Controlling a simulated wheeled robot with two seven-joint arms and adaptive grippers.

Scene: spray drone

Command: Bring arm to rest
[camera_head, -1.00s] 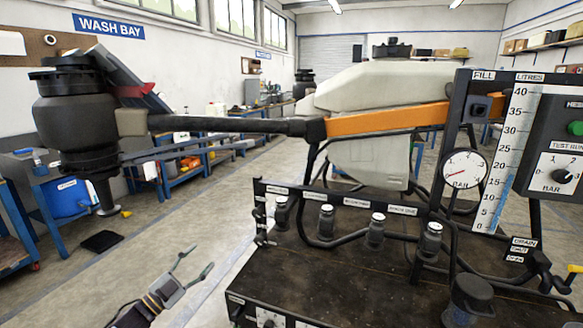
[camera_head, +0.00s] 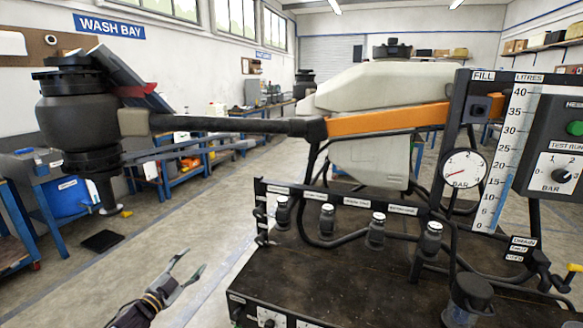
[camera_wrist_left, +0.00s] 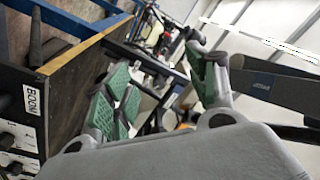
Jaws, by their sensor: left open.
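My left gripper (camera_head: 194,259) is at the bottom of the head view, left of the black bench. Its two fingers are spread apart, with nothing between them. In the left wrist view, its green-padded fingers (camera_wrist_left: 160,62) stand apart, with the bench edge to the left. The right gripper is in neither view. The spray drone, with its white tank (camera_head: 370,95), orange and black arm (camera_head: 385,119) and dark motor (camera_head: 75,115), stands above and behind my left gripper, well apart from it.
The black bench (camera_head: 330,270) carries a row of nozzles (camera_head: 375,230) and a gauge (camera_head: 464,168). A control panel (camera_head: 560,150) stands at right. A black mat (camera_head: 101,241) lies on the floor. Open floor (camera_head: 150,255) surrounds my left gripper on its left.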

